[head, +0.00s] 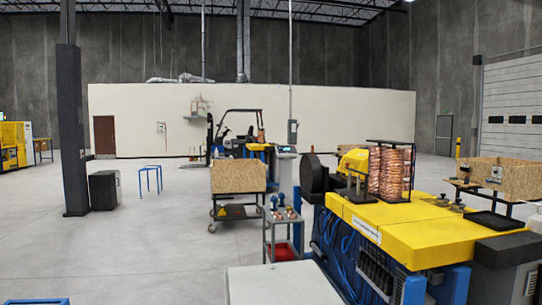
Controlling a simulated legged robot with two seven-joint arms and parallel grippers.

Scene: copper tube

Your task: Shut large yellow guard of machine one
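A large machine with yellow top covers (400,231) and a blue, cable-filled base stands at the right. A rounded yellow cover (354,161) sits at its far end, beside a dark round wheel (314,178). I cannot tell whether this cover is the large guard, or whether it is open or shut. A stack of copper coils (390,172) in a black frame stands on the machine and partly hides that end. Another yellow machine (14,146) shows at the far left edge. Neither of my grippers is in view.
A grey tool cart (283,238) stands left of the machine, with a wooden crate (238,176) on a trolley behind it. A pale flat surface (282,285) lies in front at the bottom. A dark pillar (72,130) stands left. The floor at left is mostly free.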

